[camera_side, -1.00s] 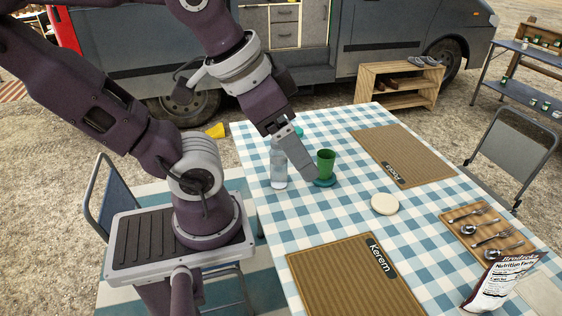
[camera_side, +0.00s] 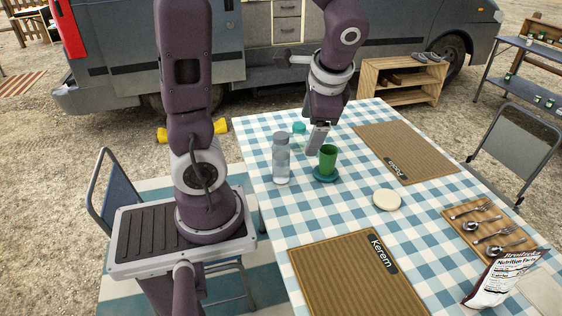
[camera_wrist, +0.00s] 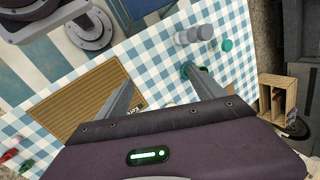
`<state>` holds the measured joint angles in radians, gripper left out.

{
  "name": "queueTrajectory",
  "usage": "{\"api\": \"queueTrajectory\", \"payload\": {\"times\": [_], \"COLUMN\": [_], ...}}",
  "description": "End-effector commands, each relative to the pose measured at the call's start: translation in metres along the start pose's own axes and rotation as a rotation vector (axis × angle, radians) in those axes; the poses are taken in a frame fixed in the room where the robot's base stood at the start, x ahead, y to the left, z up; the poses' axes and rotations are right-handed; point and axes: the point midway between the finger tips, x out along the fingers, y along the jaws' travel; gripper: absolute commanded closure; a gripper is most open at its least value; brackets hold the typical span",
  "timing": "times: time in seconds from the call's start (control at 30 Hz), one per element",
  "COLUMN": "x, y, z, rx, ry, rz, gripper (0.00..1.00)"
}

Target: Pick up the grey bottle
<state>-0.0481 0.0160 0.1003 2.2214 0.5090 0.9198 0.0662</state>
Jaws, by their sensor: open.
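The grey bottle (camera_side: 281,162) stands upright on the checked tablecloth, left of the green cup (camera_side: 327,157), which is on a teal coaster (camera_side: 325,174). A second bottle with a teal cap (camera_side: 299,130) stands just behind the grey one. My gripper (camera_side: 314,146) is right of the grey bottle, close to the cup, and does not touch the bottle. In the wrist view my gripper (camera_wrist: 161,77) has its fingers spread apart with nothing held between them. The grey bottle (camera_wrist: 188,37) shows there beyond the right finger, near the top; that finger partly overlaps the cup.
Placemats (camera_side: 355,280) and (camera_side: 405,152) lie at the front and back right. A pale round disc (camera_side: 387,199), a cutlery board (camera_side: 488,229) and a snack bag (camera_side: 503,277) are to the right. The tablecloth left of the disc is clear.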

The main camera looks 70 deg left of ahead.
Motion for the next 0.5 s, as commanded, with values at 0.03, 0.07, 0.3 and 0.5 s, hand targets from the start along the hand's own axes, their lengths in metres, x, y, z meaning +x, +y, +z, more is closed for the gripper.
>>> {"api": "queueTrajectory", "payload": {"times": [0.03, 0.07, 0.3, 0.5], "x": [0.029, 0.046, 0.199, 0.281], "y": [-0.015, -0.027, -0.096, -0.115], "z": [-0.006, -0.009, -0.013, -0.002], "rx": [0.076, 0.128, 0.637, 0.957], "ry": [-0.103, -0.161, -0.586, -0.758], "rz": [-0.039, -0.068, -0.244, -0.297], "gripper": [0.22, 0.22, 0.22, 0.22]}}
